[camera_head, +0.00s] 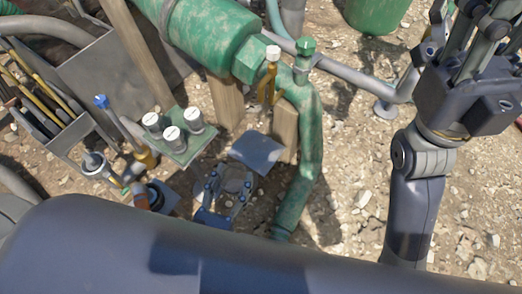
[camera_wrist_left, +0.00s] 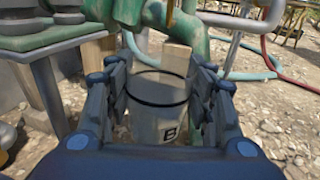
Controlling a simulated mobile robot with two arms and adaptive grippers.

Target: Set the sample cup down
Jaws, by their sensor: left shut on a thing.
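The sample cup (camera_wrist_left: 158,108) is a pale grey, open-topped cup with a dark band near its rim and a dark letter on its side. It looks upright. My left gripper (camera_wrist_left: 159,98) is shut on it, with jointed fingers on both sides. In the head view the left gripper (camera_head: 229,184) is low in the middle, over the ground, and the cup (camera_head: 236,181) shows only partly between its fingers. The cup's underside is hidden. My right gripper (camera_head: 466,40) is raised at the upper right, away from the cup; its fingers overlap in view.
A flat grey plate (camera_head: 257,152) lies just beyond the left gripper. A green pipe (camera_head: 305,165) and wooden posts (camera_head: 226,100) are close by. Open gravel (camera_head: 350,150) lies to the right.

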